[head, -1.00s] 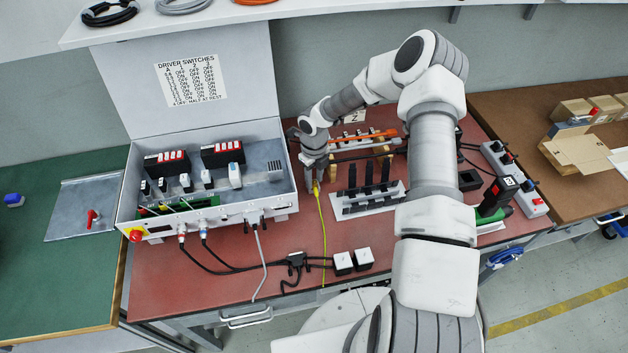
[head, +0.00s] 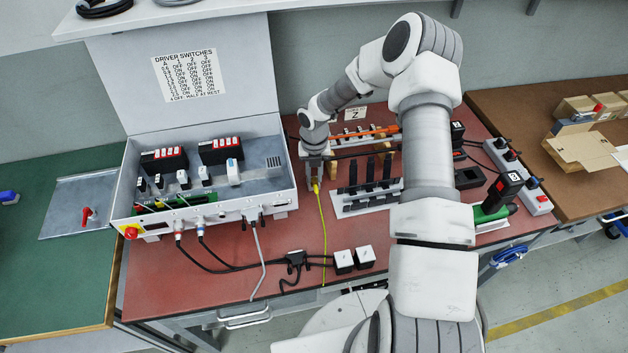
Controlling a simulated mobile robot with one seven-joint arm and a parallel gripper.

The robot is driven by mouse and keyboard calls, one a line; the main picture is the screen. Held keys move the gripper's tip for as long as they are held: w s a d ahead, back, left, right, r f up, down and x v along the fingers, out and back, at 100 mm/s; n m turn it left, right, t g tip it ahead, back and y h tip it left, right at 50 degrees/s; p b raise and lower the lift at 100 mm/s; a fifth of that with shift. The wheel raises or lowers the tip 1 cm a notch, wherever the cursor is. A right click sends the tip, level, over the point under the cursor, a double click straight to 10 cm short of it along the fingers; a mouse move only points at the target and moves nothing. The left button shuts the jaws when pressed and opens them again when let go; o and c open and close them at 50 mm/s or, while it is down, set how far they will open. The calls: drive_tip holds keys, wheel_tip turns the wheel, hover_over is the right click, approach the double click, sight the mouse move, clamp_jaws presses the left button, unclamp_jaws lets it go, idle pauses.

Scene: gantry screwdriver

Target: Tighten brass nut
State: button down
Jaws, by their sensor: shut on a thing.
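My gripper (head: 316,180) points down over the red bench, just right of the open grey control box (head: 285,196). It is shut at the upper end of a yellow cable (head: 322,230), where a small yellow end piece (head: 316,187) shows just below the fingers. The cable runs down from there to the front of the bench. I cannot make out a separate brass nut; the fingers and wrist hide the spot. Behind and right of the gripper lies a rig with an orange bar (head: 372,134) and wooden blocks.
A white rack with black uprights (head: 370,185) stands close right of the gripper. Black and grey cables and two white cubes (head: 354,260) lie in front.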

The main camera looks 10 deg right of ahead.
sight(314, 179)
drive_tip(key=m+b, duration=0.1)
drive_tip(key=m, duration=0.2)
drive_tip(key=shift+f+m, duration=0.1)
drive_tip(key=shift+m, duration=0.2)
drive_tip(key=m+b, duration=0.1)
drive_tip(key=m, duration=0.3)
drive_tip(key=shift+m+b, duration=0.3)
drive_tip(key=shift+b, duration=0.05)
drive_tip(key=m+b, duration=0.1)
drive_tip(key=m, duration=0.3)
drive_tip(key=shift+m+b, duration=0.4)
drive_tip(key=m, duration=0.3)
drive_tip(key=shift+m+b, duration=0.3)
drive_tip(key=shift+b, duration=0.1)
drive_tip(key=c, duration=1)
unclamp_jaws()
drive_tip(key=shift+r, duration=0.2)
drive_tip(key=shift+r+p, duration=1.95)
drive_tip(key=shift+r, duration=0.95)
